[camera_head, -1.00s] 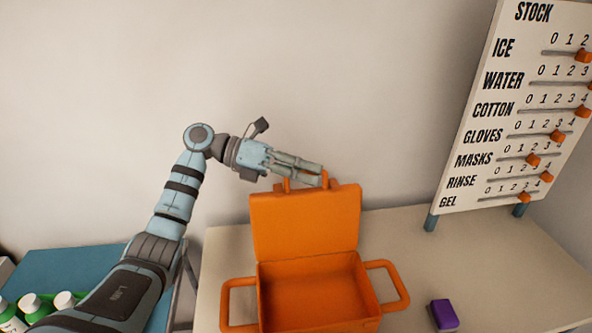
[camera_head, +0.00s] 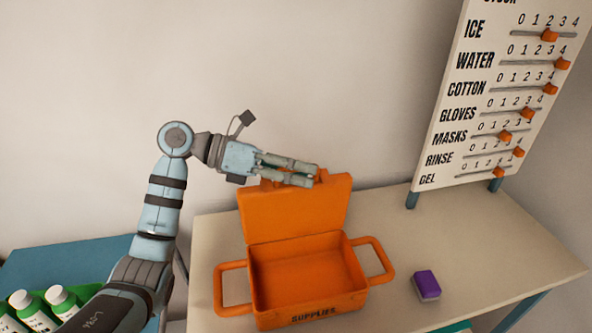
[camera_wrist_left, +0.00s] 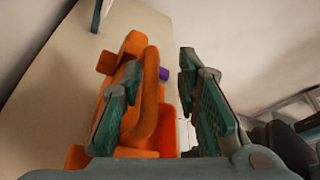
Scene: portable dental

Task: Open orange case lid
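The orange case (camera_head: 311,299) stands on the table with its lid (camera_head: 295,212) raised at the back. The inside shows and looks empty. "SUPPLIES" is on its front. My left gripper (camera_head: 316,175) is at the lid's top edge, its fingers in front of part of the lid handle. In the left wrist view, the fingers (camera_wrist_left: 160,85) are spread apart. The orange lid handle (camera_wrist_left: 149,90) shows beside the left finger and partly in the gap. Contact with the lid is not clear. My right gripper is in neither view.
A purple and white block (camera_head: 427,284) lies on the table (camera_head: 475,245) right of the case. A stock board (camera_head: 455,130) with orange sliders stands at the back right. White-capped bottles (camera_head: 33,303) stand at the lower left. Table around the block is clear.

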